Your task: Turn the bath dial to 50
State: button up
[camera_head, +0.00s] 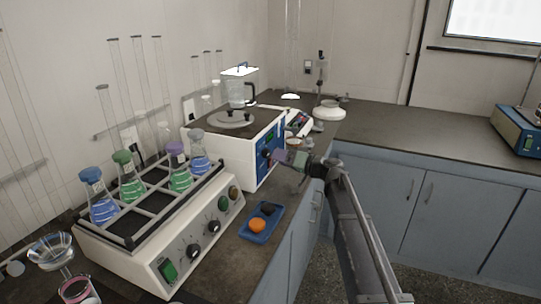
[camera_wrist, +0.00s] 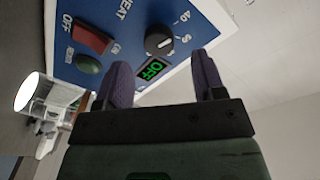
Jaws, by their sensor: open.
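The bath (camera_head: 259,180) is a white box with a blue front panel, standing on the bench in the middle of the head view. In the wrist view its blue panel (camera_wrist: 125,14) carries a round dark dial (camera_wrist: 159,43) with a light pointer mark. Partly readable scale numbers, one like 40, lie beside the dial. My gripper (camera_head: 277,155) is just in front of the panel. In the wrist view my gripper (camera_wrist: 162,70) has its two purple fingers spread and empty, with the dial beyond the gap, apparently untouched.
A shaker (camera_head: 150,255) with several flasks stands at front left. A blue tray (camera_head: 247,232) lies on the bench below the bath.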

aim_at(269, 154)
jog(key=x, duration=0.4)
jog(key=shift+w+a, duration=0.2)
jog(key=shift+a, duration=0.15)
jog(key=c, duration=0.9)
jog(key=shift+m, duration=0.4)
jog(key=m+p, duration=0.1)
jog(key=m, duration=0.3)
jog(key=shift+r+g, duration=0.1)
jog(key=shift+g, duration=0.2)
jog(key=shift+m, duration=2.2)
jog(key=shift+h, duration=0.3)
jog(key=o, duration=0.9)
